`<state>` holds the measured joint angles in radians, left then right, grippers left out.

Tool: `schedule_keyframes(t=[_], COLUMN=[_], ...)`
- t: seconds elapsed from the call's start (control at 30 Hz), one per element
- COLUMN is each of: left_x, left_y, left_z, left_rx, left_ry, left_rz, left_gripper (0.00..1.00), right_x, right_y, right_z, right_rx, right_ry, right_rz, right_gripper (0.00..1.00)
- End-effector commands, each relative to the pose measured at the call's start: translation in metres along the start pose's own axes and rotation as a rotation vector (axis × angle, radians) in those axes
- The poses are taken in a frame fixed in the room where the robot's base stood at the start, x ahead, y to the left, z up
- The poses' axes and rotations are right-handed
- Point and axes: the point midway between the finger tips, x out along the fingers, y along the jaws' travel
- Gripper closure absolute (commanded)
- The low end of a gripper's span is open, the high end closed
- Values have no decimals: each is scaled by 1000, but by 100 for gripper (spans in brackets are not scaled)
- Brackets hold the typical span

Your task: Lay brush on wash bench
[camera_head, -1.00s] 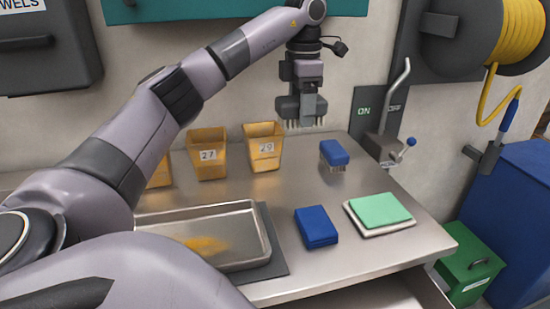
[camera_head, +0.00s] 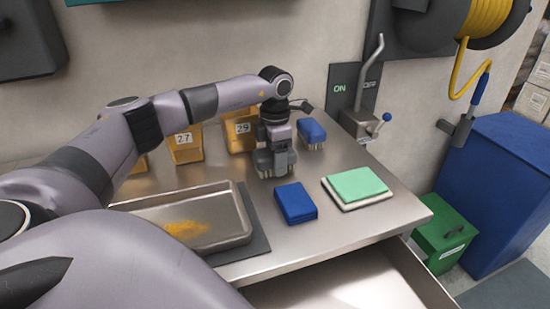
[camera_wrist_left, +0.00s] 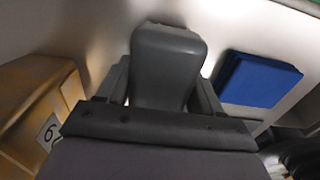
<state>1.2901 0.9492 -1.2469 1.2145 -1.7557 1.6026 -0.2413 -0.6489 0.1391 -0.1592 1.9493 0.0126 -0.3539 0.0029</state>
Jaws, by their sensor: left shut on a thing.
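My left gripper (camera_head: 277,160) is shut on a grey brush (camera_head: 262,161), held level with its pale bristles facing down. It is low over the steel wash bench (camera_head: 345,225), between the tray and the blue brush, behind the blue block. I cannot tell whether the bristles touch the bench top. In the left wrist view the grey brush (camera_wrist_left: 167,65) fills the middle between the fingers. A second brush (camera_head: 312,131), blue with bristles down, stands on the bench behind and right of the gripper. My right gripper is not in view.
A blue block (camera_head: 296,203) and a green pad (camera_head: 357,184) on a pale base lie right of the gripper. A steel tray (camera_head: 246,218) with yellow residue lies left. Yellow bins (camera_head: 241,135) stand behind. An open drawer (camera_head: 345,285) is below.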

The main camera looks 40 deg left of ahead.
Motion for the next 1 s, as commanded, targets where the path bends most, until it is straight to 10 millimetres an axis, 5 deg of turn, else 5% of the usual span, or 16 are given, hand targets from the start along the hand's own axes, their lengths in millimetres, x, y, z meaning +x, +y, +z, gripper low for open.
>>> schedule_keyframes(t=[0.4,0.43,0.5,0.83,1.0], left_x=[8,8,8,5,-14], left_y=[0,0,0,0,0], left_z=[0,0,0,0,1], left_rx=[1,1,1,1,1], left_ry=[-1,-1,-1,-2,-6], left_rz=[0,0,0,0,2], left_gripper=[67,31,9,9,9], right_x=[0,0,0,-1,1], right_y=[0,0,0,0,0], right_z=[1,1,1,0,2], right_rx=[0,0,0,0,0], right_ry=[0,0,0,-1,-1], right_rz=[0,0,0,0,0], right_gripper=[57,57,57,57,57])
